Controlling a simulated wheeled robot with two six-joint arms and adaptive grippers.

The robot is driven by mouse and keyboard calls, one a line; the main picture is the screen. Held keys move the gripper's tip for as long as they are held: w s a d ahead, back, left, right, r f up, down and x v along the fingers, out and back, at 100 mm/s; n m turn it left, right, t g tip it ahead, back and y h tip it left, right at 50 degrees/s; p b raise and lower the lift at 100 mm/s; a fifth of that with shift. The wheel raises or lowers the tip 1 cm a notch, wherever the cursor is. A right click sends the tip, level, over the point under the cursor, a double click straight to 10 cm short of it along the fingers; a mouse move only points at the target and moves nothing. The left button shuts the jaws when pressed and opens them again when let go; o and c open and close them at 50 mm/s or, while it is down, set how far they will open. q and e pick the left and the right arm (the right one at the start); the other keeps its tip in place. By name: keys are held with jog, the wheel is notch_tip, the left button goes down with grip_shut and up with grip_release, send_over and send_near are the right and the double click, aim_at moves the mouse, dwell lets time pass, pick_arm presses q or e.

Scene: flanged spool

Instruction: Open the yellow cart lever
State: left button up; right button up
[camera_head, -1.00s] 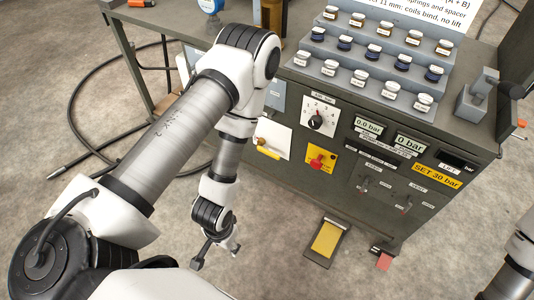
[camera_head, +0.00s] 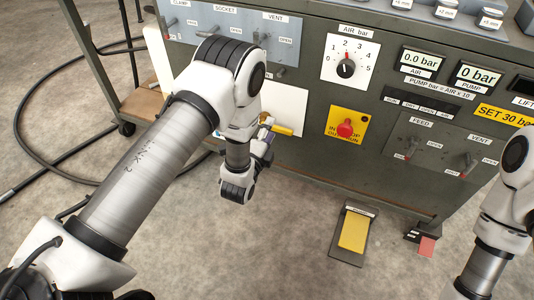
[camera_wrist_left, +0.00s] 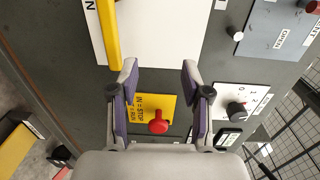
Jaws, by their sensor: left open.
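The yellow cart lever (camera_head: 281,129) sticks out in front of a white panel on the cart's front. In the left wrist view the yellow lever (camera_wrist_left: 110,36) is a long bar at the upper left. My left gripper (camera_head: 264,147) is close to the lever in the head view, partly hidden by its own wrist. In the left wrist view my left gripper (camera_wrist_left: 159,82) is open with nothing between its fingers. The lever's end lies near the left fingertip, outside the gap; whether they touch is unclear. My right arm shows at the right edge, its gripper out of view.
A red stop button (camera_head: 345,129) on a yellow plate is just right of the lever. An air dial (camera_head: 346,68) sits above it. Small FEED and VENT levers (camera_head: 411,148) are further right.

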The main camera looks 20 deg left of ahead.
pick_arm(q)
jog(key=b, duration=0.6)
send_near(281, 132)
jog(key=w, duration=0.3)
jog(key=shift+h, duration=0.3)
jog(key=w, duration=0.2)
jog(key=w+b, duration=0.1)
jog(key=w, duration=0.1)
jog(key=w+b, duration=0.1)
jog(key=w, duration=0.2)
jog(key=shift+w+f, duration=0.1)
jog(key=shift+f, duration=0.15)
jog(key=shift+w+r, duration=0.15)
jog(key=shift+w, duration=0.2)
grip_shut()
pick_arm(e)
notch_tip(281, 132, down, 12)
jog(key=shift+a, duration=0.2)
